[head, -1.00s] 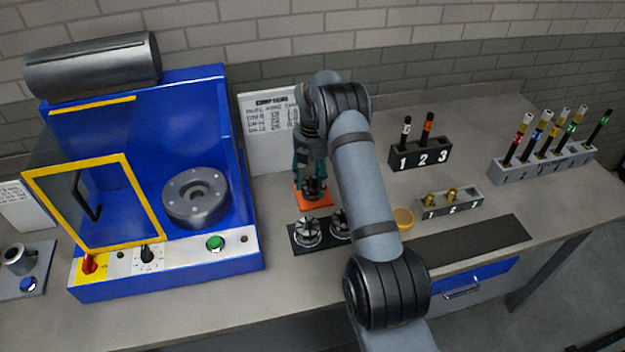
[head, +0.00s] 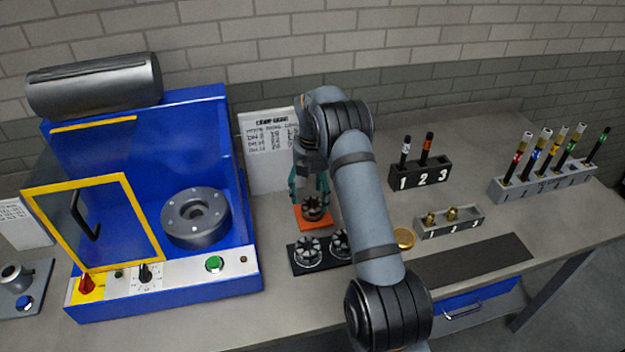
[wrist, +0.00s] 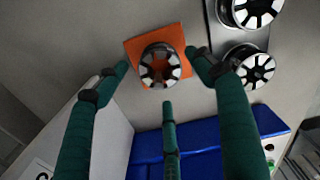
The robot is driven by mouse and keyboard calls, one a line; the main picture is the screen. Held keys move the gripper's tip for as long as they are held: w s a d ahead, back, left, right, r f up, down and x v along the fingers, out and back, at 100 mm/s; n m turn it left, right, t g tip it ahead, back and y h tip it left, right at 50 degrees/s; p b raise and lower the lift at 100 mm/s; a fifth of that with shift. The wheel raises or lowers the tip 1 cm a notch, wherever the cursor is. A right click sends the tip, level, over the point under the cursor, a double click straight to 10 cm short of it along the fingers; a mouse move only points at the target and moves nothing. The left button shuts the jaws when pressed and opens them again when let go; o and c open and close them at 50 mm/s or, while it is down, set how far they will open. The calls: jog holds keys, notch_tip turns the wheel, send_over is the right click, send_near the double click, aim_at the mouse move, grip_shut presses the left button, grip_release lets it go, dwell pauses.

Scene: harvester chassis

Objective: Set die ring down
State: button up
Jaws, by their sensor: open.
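A die ring (head: 313,209), a dark segmented ring with a metal rim, sits on the orange mat (head: 301,224). In the wrist view the die ring (wrist: 160,65) lies on the orange square (wrist: 135,46), with orange showing through its centre. My gripper (head: 308,188) is over the mat, with its green fingers above the ring. In the wrist view its fingers (wrist: 158,80) are spread and apart from the ring. Two similar die rings stand on a black holder (head: 304,270); one of them (head: 308,250) shows clearly, and the other is partly behind my arm.
A blue press (head: 150,280) with a yellow-framed door stands open at left. A white instruction board (head: 262,150) is behind the mat. Numbered racks (head: 420,176) and a small gold dish (head: 403,238) are to the right. Bare table lies around the back racks.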

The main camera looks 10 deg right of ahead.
notch_tip(320, 180, up, 10)
dwell(0.3)
jog(key=shift+f, duration=0.15)
notch_tip(320, 180, down, 12)
jog(key=shift+p, duration=0.3)
jog(key=shift+w+r, duration=0.15)
jog(key=shift+r, duration=0.1)
jog(key=shift+r+b, duration=0.5)
jog(key=shift+r, duration=0.7)
